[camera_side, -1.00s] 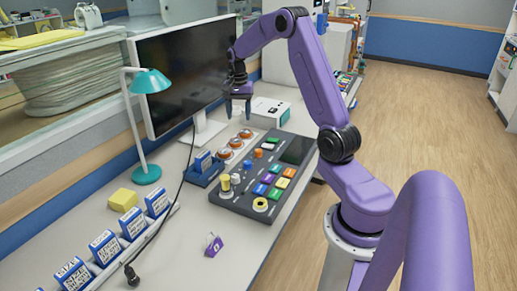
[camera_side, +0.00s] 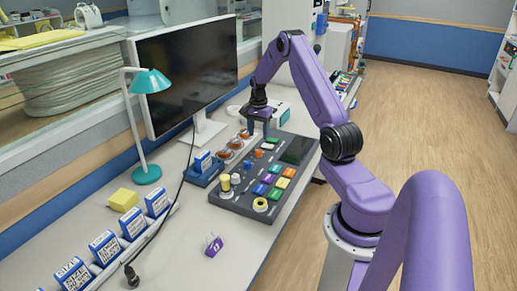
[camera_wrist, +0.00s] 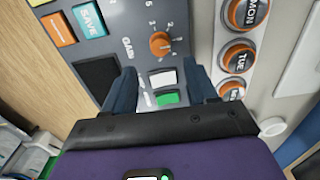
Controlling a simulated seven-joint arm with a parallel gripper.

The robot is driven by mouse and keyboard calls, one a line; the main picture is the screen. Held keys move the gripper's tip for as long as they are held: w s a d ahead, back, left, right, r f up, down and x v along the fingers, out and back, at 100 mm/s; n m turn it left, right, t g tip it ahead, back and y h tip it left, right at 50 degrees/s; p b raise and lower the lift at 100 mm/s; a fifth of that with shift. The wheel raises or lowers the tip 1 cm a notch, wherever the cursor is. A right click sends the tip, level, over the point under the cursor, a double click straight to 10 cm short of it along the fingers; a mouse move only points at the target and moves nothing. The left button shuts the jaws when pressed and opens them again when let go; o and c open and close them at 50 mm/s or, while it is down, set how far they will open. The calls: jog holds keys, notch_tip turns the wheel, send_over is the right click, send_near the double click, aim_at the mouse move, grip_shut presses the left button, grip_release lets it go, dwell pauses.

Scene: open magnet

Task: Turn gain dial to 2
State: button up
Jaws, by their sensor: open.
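The gain dial is an orange knob (camera_wrist: 159,43) on the grey console, beside the printed word GAIN and a ring of numbers, in the wrist view. I cannot clearly tell which number its pointer faces. The console (camera_side: 226,195) lies on the bench in the side view. My gripper (camera_side: 261,121) is above the console's far end, pointing down. In the wrist view my gripper (camera_wrist: 160,76) is open and empty, its two fingers apart. The dial is ahead of the fingertips, roughly in line with the gap, and not between them.
SAVE and other buttons (camera_wrist: 88,20) are at the upper left. A monitor (camera_side: 190,70) stands behind, left of my arm.

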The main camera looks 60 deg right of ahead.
aim_at(258, 150)
notch_tip(258, 150, down, 8)
jog(key=shift+r, duration=0.1)
dwell(0.4)
jog(key=c, duration=1.1)
